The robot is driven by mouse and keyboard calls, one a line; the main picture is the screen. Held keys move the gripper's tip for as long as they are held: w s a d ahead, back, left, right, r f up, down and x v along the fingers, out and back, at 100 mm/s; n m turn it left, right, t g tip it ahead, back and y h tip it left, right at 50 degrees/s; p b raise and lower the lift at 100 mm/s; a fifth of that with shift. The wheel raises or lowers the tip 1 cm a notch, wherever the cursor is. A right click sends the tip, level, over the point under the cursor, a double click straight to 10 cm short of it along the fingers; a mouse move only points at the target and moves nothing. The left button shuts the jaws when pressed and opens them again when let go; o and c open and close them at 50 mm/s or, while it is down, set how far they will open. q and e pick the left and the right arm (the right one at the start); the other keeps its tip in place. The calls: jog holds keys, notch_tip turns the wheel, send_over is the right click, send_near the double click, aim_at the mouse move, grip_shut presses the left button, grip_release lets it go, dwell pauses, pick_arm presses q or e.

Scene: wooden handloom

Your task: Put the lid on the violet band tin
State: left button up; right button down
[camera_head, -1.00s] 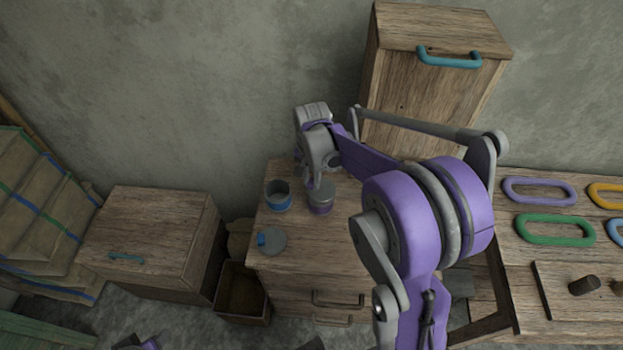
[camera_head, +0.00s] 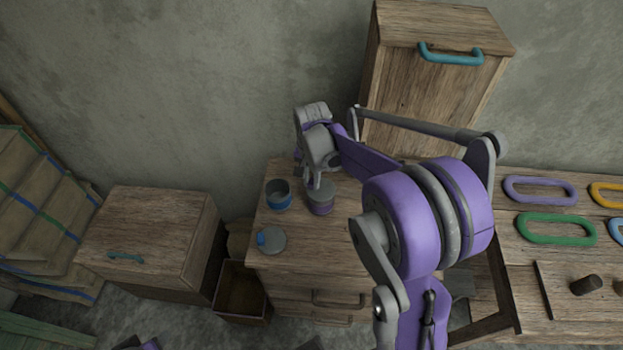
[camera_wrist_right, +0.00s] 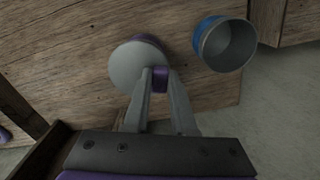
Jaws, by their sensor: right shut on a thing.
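The violet band tin (camera_head: 320,208) stands upright on the wooden chest of drawers, with a grey lid (camera_head: 323,191) over its mouth. In the right wrist view, the lid (camera_wrist_right: 132,70) is a pale round disc with a violet knob (camera_wrist_right: 160,79), and a little of the violet band (camera_wrist_right: 150,40) shows behind its edge. My right gripper (camera_wrist_right: 160,74) is shut on this knob. In the head view my right gripper (camera_head: 314,180) reaches down onto the lid. Lid and tin look together, but I cannot tell whether the lid is fully seated.
An open blue band tin (camera_head: 279,197) stands close left of the violet one. A grey lid with a blue knob (camera_head: 271,240) lies nearer the chest's front edge. A tall cabinet (camera_head: 430,80) stands behind to the right. The chest top's front is mostly clear.

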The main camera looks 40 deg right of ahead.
pick_arm(q)
jog(key=shift+s+f, duration=0.1)
jog(key=shift+f, duration=0.1)
pick_arm(e)
jog(key=shift+f, duration=0.15)
jog(key=c, duration=0.7)
grip_release()
jog(key=shift+o, duration=0.5)
jog(key=o, duration=0.3)
jog(key=shift+o, duration=0.2)
pick_arm(q)
jog(key=shift+r, duration=0.1)
pick_arm(e)
jog(key=shift+r+p, duration=1.8)
jog(key=shift+r, duration=1.75)
pick_arm(q)
jog(key=r, duration=0.1)
jog(key=w+r, duration=0.1)
jog(key=r, duration=0.2)
jog(key=shift+w+r, duration=0.3)
jog(key=shift+w, duration=0.05)
